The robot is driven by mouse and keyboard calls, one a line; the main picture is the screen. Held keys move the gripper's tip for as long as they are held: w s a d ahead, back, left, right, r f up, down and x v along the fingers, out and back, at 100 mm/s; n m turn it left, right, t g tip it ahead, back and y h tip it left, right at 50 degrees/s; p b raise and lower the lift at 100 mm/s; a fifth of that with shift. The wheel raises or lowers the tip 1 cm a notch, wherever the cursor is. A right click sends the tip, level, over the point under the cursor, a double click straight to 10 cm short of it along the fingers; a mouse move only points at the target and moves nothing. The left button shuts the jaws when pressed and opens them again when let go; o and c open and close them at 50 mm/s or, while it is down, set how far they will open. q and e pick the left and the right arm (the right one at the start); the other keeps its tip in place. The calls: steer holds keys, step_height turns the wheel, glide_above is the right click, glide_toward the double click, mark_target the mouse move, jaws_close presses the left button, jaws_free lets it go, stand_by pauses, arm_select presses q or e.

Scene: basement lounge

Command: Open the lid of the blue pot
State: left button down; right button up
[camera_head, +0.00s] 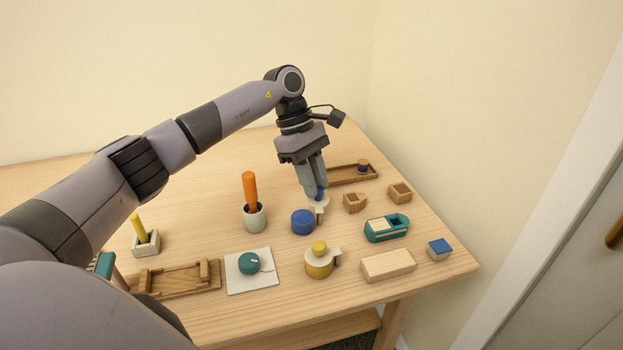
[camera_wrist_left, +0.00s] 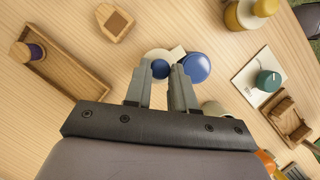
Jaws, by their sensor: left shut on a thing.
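The blue pot (camera_head: 303,222) stands on the table with its round blue top uncovered. It also shows in the wrist view (camera_wrist_left: 198,67), just right of my fingers. Its pale lid (camera_head: 319,206) is off to the side, right of and behind the pot in the head view. The lid has a blue knob (camera_wrist_left: 160,69) and a small pale tab towards the pot. I cannot tell whether the tab still joins them. My left gripper (camera_head: 317,194) points down and is shut on the knob. My right gripper is not in view.
A yellow pot (camera_head: 319,265) with a pale lid stands in front. A cup with an orange handle (camera_head: 250,190) is left. A wooden tray (camera_head: 352,175) lies behind. Wooden blocks and a teal item (camera_head: 386,228) are at right. A teal dial on a white plate (camera_head: 249,283) lies front left.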

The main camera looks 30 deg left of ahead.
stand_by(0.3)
arm_select(q)
steer(key=c, duration=0.9)
jaws_free()
steer(key=shift+c, duration=0.2)
steer(key=v, duration=0.7)
steer(key=shift+p, duration=0.3)
steer(key=shift+r, duration=0.2)
